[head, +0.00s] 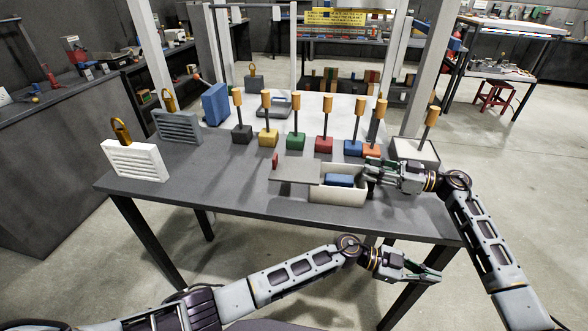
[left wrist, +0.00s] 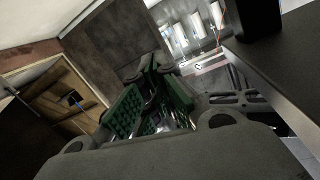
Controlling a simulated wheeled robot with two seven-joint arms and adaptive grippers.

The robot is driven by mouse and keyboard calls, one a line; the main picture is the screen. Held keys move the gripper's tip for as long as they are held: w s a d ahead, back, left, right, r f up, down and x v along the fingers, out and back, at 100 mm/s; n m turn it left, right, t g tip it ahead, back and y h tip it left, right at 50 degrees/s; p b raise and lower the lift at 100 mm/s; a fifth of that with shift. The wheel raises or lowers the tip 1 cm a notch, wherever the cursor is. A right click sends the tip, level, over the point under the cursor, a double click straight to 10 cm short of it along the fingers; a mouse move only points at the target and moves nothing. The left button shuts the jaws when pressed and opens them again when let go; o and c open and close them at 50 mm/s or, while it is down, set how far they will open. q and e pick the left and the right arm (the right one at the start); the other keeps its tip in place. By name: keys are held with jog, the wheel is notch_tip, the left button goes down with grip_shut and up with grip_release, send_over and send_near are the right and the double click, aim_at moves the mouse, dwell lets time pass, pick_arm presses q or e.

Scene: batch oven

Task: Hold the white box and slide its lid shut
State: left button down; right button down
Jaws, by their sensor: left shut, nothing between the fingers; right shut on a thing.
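The white box (head: 338,196) sits near the front edge of the grey table. Its grey lid (head: 296,173) sticks out to the left, leaving the right part open, where a blue thing (head: 341,181) shows inside. A red knob (head: 275,160) stands at the lid's left end. My right gripper (head: 372,170) is shut on the box at its right end. My left gripper (head: 432,278) is shut and empty, in front of and below the table edge, apart from the box. Its green-padded fingers fill the middle of the left wrist view (left wrist: 150,105).
Behind the box stands a row of colored blocks with orange-topped posts, among them a red one (head: 324,144) and a green one (head: 295,141). A white block with a post (head: 414,151) is close behind my right gripper. Slatted white box (head: 135,161) at left. The table's (head: 225,192) front left is clear.

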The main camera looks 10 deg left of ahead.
pick_arm(q)
jog(key=s+d+r+m+g+y, duration=0.1)
jog(key=s+r+m+g+y, duration=0.3)
jog(key=r, duration=0.4)
jog(key=w+a+r+m+t+y, duration=0.1)
jog(key=w+a+r+m+t, duration=0.1)
jog(key=w+a+r+m, duration=0.45)
jog(key=w+a+r+m+t+y, duration=0.1)
jog(key=w+a+m, duration=0.3)
jog(key=a, duration=0.5)
jog(key=w+a+r+m+t, duration=0.2)
jog(key=w+a+r+m, duration=0.1)
jog(key=w+a, duration=0.4)
jog(key=w+a+r+m+t+y, duration=0.1)
jog(key=w+a+r+m+t, duration=0.15)
jog(key=a+r, duration=0.7)
jog(key=w+a+r+m+t+y, duration=0.1)
jog(key=w+a+r+m+y, duration=0.15)
jog(key=a+r, duration=0.65)
jog(key=w+a+f+y, duration=0.2)
jog(key=a+f+y, duration=0.3)
jog(key=a+f, duration=0.4)
jog(key=shift+a+f, duration=0.2)
jog(key=shift+f, duration=0.7)
